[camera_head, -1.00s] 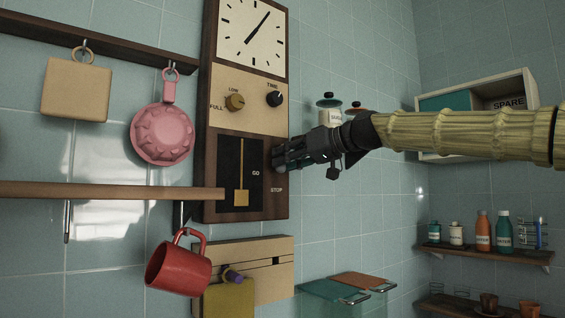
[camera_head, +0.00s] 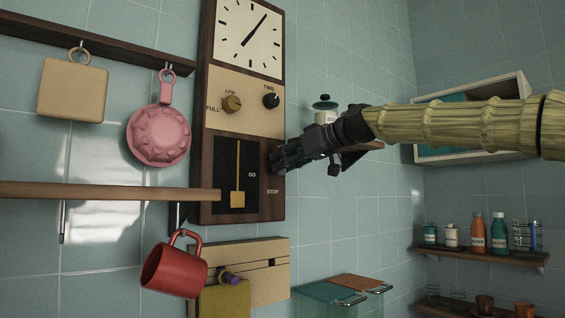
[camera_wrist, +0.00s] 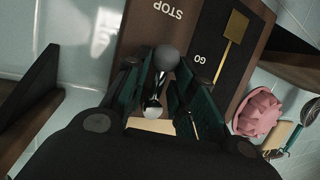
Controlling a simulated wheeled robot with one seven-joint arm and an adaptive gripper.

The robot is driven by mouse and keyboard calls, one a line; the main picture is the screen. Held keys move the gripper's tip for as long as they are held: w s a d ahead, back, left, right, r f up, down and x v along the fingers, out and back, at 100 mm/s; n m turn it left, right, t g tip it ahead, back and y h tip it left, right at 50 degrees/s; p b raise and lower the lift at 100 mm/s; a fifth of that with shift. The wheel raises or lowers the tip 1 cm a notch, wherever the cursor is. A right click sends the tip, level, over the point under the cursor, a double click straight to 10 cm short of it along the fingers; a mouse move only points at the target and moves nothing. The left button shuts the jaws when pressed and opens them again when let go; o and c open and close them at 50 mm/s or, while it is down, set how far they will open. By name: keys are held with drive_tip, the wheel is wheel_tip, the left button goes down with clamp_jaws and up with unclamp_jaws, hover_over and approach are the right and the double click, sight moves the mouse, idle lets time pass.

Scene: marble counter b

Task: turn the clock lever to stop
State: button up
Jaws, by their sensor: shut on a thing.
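The wall clock (camera_head: 205,130) has a dark wooden case, a pale dial and a black panel with a brass pendulum. GO and STOP are lettered beside the panel on the case's right part. My gripper (camera_head: 277,164) is at the case's right edge, near the height of GO and above STOP. In the wrist view, the clock lever (camera_wrist: 166,58) shows a dark round knob and a shiny metal part between the green-padded fingers. My gripper (camera_wrist: 170,88) is shut on the lever. In the head view my gripper hides the lever.
A pink pan (camera_head: 158,136) and a tan board (camera_head: 73,90) hang left of the clock. A shelf (camera_head: 110,192) crosses low in front of its left side, with a red mug (camera_head: 175,268) below. A SPARE cabinet (camera_head: 525,85) is behind my arm.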

drive_tip(key=o, duration=0.9)
drive_tip(key=shift+d, duration=0.15)
drive_tip(key=shift+o, duration=0.5)
drive_tip(key=shift+s+d+r, duration=0.1)
drive_tip(key=shift+s+d, duration=0.05)
drive_tip(key=v, duration=1.2)
